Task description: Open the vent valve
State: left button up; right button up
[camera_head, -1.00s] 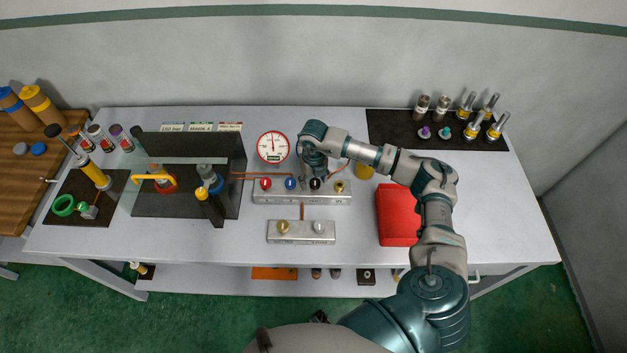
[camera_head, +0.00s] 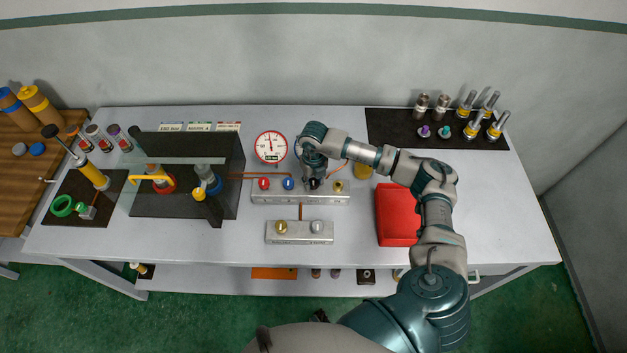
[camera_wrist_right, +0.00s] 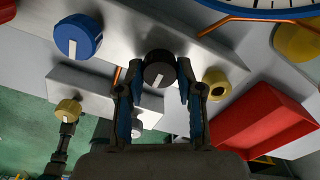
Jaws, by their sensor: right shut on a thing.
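A long metal manifold block (camera_head: 270,198) on the bench carries a red knob (camera_head: 264,184), a blue knob (camera_head: 288,184), a black knob (camera_wrist_right: 158,70) and a yellow knob (camera_head: 338,186). I cannot read which one is labelled as the vent valve. My right gripper (camera_head: 314,182) points down over the black knob. In the right wrist view its blue-padded fingers (camera_wrist_right: 157,80) are on either side of the black knob, shut on it. The knob's white mark shows between them. In the head view the gripper largely hides this knob. My left gripper is not in view.
A round gauge (camera_head: 270,147) stands behind the manifold. A smaller block (camera_head: 302,240) with two knobs sits in front. A red box (camera_head: 397,215) and a yellow cylinder (camera_head: 363,171) are to the right. A dark shielded rig (camera_head: 235,165) stands left.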

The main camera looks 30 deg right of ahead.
jog(key=n+b, duration=0.2)
jog(key=n, duration=0.1)
jog(key=shift+d+f, duration=0.1)
pick_arm(q)
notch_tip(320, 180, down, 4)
jog(key=b, duration=0.2)
pick_arm(e)
jog(key=n, duration=0.4)
jog(key=n+b, duration=0.1)
jog(key=n, duration=0.2)
jog(key=n+b, duration=0.2)
jog(key=n, duration=0.2)
jog(key=shift+w+d+n, duration=0.15)
jog(key=shift+n, duration=0.15)
pick_arm(q)
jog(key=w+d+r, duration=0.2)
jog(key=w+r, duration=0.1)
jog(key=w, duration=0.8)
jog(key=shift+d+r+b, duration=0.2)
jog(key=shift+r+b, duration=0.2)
jog(key=shift+b, duration=0.05)
pick_arm(e)
jog(key=shift+r+n, duration=0.25)
jog(key=shift+n, duration=0.65)
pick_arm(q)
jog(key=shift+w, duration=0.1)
pick_arm(e)
jog(key=o, duration=1.1)
jog(key=shift+o, duration=0.2)
jog(key=shift+d+f, duration=0.1)
